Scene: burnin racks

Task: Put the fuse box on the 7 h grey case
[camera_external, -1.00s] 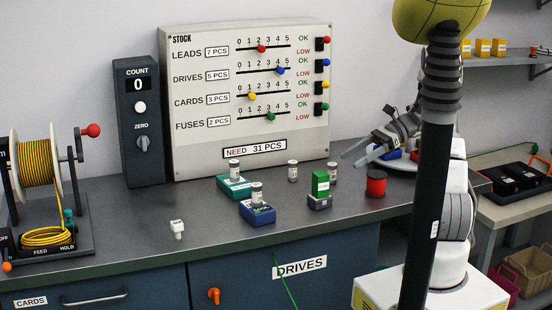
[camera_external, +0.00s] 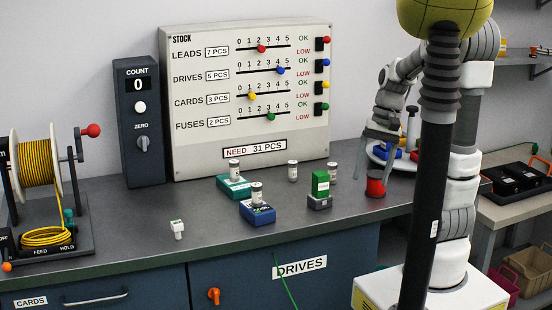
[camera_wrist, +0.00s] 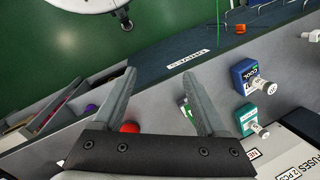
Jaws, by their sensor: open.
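A green box with a white label (camera_external: 320,182), which looks like the fuse box, stands upright on a small dark grey case (camera_external: 319,202) on the bench. The lettering on both is too small to read. In the wrist view the green box (camera_wrist: 185,106) shows partly beside the right finger, which hides some of it. My gripper (camera_external: 378,152) is open and empty, fingers pointing down, to the right of the green box and near the red spool. In the wrist view its fingers (camera_wrist: 158,73) are spread wide apart.
A red spool (camera_external: 376,184) stands right of the grey case. Canisters stand on the teal case (camera_external: 234,188) and the blue case (camera_external: 257,213); two more canisters (camera_external: 293,171) (camera_external: 332,173) stand behind. A small white part (camera_external: 178,229) lies at front left.

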